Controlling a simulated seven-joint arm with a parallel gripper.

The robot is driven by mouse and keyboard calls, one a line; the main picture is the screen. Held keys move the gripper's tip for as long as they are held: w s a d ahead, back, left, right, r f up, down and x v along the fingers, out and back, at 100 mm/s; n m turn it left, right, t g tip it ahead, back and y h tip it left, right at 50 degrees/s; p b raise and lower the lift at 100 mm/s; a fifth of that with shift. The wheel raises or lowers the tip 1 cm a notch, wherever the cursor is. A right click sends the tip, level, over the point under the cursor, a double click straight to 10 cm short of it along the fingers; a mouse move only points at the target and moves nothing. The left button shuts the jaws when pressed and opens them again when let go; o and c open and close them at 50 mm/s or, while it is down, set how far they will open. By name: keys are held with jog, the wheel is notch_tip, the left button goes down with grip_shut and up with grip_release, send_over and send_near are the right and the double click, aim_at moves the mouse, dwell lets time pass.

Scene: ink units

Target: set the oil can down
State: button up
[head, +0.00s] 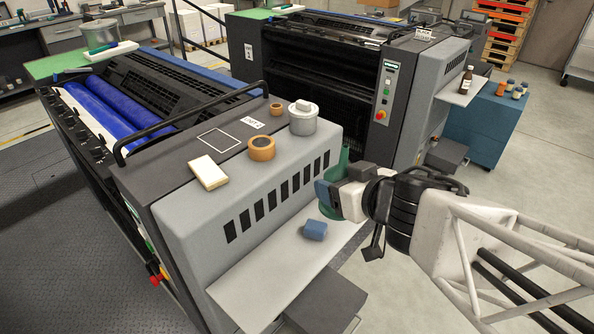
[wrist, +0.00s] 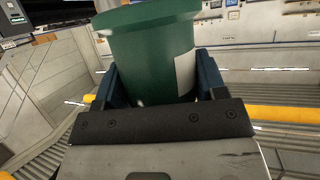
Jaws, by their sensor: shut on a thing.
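The green oil can (head: 328,210) is in my gripper (head: 324,190), at the right end of the white side shelf (head: 268,281) in the head view. My gripper's blue fingers close on both sides of it. In the wrist view the can (wrist: 152,60) fills the space between the fingers, with a pale label on its right side. The can looks roughly upright. My gripper hides part of it in the head view. I cannot tell whether its base touches the shelf.
The shelf's left part is clear.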

jog(key=s+f, duration=0.2)
jog(key=f, duration=1.1)
jog(key=s+f, duration=0.1)
jog(key=f, duration=1.2)
jog(key=shift+s+a+f+n+y, duration=0.2)
jog(key=shift+s+a+n+y, duration=0.1)
jog(key=shift+s+y, duration=0.1)
jog(key=shift+w, duration=0.2)
send_over(307, 253)
jog(key=shift+f, duration=0.7)
jog(key=shift+f, duration=0.15)
jog(key=shift+f, duration=1.65)
jog(key=shift+f, duration=0.15)
